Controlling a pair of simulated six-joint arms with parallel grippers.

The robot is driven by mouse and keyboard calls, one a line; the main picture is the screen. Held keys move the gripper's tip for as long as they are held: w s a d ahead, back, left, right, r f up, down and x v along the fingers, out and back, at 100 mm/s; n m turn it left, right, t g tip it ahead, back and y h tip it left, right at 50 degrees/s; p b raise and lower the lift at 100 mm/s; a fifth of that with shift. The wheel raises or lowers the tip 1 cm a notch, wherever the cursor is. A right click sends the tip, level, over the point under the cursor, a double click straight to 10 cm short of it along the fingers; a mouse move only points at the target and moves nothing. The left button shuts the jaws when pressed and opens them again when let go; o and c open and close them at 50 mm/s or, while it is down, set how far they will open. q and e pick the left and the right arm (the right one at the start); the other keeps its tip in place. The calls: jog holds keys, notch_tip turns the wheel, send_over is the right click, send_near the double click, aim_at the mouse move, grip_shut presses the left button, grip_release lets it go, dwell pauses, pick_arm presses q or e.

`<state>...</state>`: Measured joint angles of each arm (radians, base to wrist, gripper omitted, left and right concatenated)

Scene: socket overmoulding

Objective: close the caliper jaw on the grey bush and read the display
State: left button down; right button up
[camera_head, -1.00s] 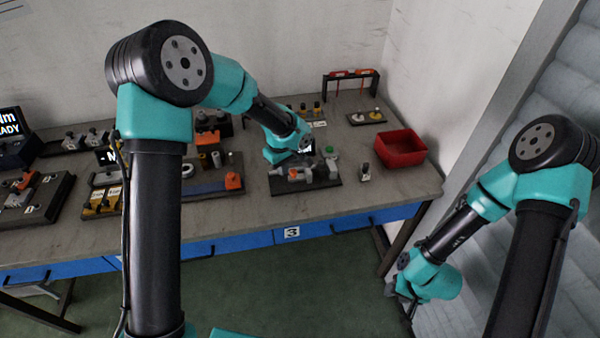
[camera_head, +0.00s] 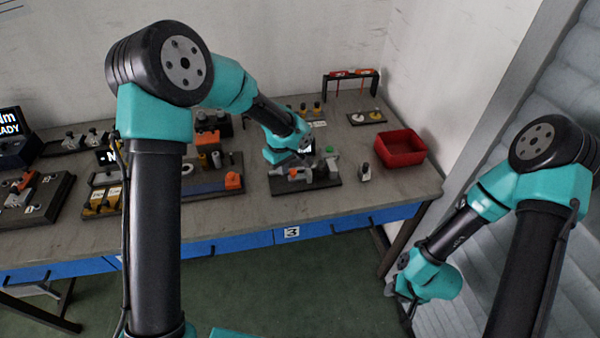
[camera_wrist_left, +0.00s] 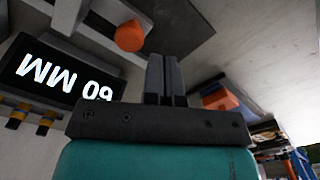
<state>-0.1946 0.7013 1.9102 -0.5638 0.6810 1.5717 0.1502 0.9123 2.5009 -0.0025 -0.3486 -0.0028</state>
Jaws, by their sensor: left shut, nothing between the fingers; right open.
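The caliper board (camera_head: 320,185) is a dark plate near the front of the bench, with small grey and orange parts on it. The lit display (camera_head: 304,148) is partly behind my left arm. In the left wrist view the display (camera_wrist_left: 60,78) appears upside down and seems to read 60 MM, with its edge hidden by my gripper. My left gripper (camera_wrist_left: 163,75) is shut and empty, close to an orange knob (camera_wrist_left: 130,36). I cannot clearly pick out the grey bush or jaw. My right gripper (camera_head: 402,292) is open, low at right, away from the bench.
A red bin (camera_head: 400,148) stands right of the board, with a small grey part (camera_head: 365,173) between them. A rack with red tools (camera_head: 350,74) stands behind. Another board with an orange block (camera_head: 233,181) lies to the left.

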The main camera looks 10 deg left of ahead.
aim_at(292, 171)
pick_arm(q)
jog(key=shift+f, duration=0.3)
dwell(0.4)
jog(key=shift+f, duration=1.15)
jog(key=shift+f, duration=0.2)
jog(key=shift+w+d, duration=0.3)
jog(key=shift+d, duration=0.45)
jog(key=shift+w+d, duration=0.3)
jog(key=shift+d, duration=0.45)
dwell(1.4)
jog(key=shift+s+a, duration=0.25)
jog(key=shift+a, duration=0.35)
jog(key=shift+r, duration=0.1)
notch_tip(292, 171, up, 8)
dwell(1.4)
dwell(0.3)
